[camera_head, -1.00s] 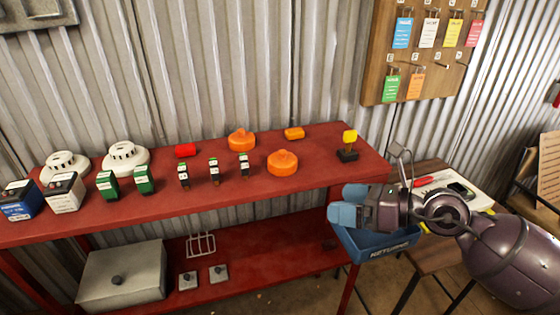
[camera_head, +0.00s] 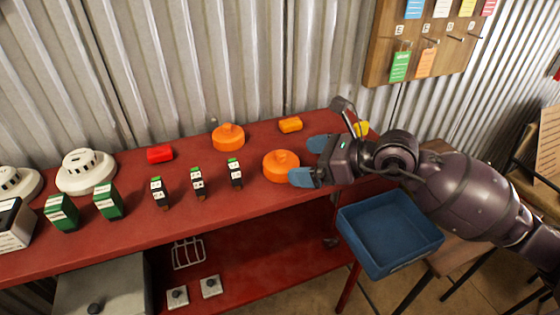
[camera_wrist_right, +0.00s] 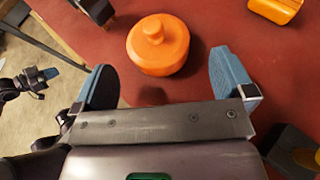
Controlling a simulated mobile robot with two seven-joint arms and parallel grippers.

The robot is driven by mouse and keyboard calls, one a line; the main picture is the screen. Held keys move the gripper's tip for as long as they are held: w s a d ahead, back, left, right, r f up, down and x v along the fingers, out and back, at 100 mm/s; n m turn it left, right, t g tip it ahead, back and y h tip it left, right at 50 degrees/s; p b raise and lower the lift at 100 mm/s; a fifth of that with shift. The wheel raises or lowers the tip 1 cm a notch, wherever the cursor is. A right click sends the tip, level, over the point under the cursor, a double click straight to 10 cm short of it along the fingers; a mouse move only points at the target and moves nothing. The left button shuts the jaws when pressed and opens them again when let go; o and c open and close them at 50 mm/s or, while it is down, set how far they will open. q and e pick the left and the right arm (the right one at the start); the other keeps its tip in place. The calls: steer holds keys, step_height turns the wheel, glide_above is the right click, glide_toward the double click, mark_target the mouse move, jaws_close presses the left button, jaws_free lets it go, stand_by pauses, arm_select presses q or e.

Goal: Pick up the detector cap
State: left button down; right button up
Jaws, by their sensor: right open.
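Two round orange caps with a knob on top stand on the red shelf. The nearer cap (camera_head: 281,166) is just in front of my right gripper (camera_head: 309,160). In the right wrist view this cap (camera_wrist_right: 158,45) lies between and slightly beyond the two blue fingertips, with gaps on both sides. My right gripper is open and empty. The other orange cap (camera_head: 228,138) stands further back to the left. My left gripper is out of the head view; a dark gripper with blue tips (camera_wrist_right: 38,82) shows small at the left of the right wrist view, its opening unclear.
An orange block (camera_head: 290,125) and a red block (camera_head: 160,154) lie towards the back. Several small black-and-white modules (camera_head: 198,184) stand left of the caps. A yellow item (camera_head: 362,128) is partly hidden behind my right gripper. An empty blue bin (camera_head: 390,232) sits below the shelf's right end.

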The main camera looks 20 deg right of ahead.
mark_target(286, 159)
steer(key=shift+a+r+b+x, duration=0.1)
steer(key=shift+r+b+x, duration=0.05)
steer(key=shift+x, duration=1.35)
steer(key=shift+a+r+b+x, duration=0.1)
steer(key=shift+r+b+x, duration=0.1)
steer(key=shift+x, duration=1.35)
steer(key=shift+c, duration=0.2)
steer(key=c, duration=0.7)
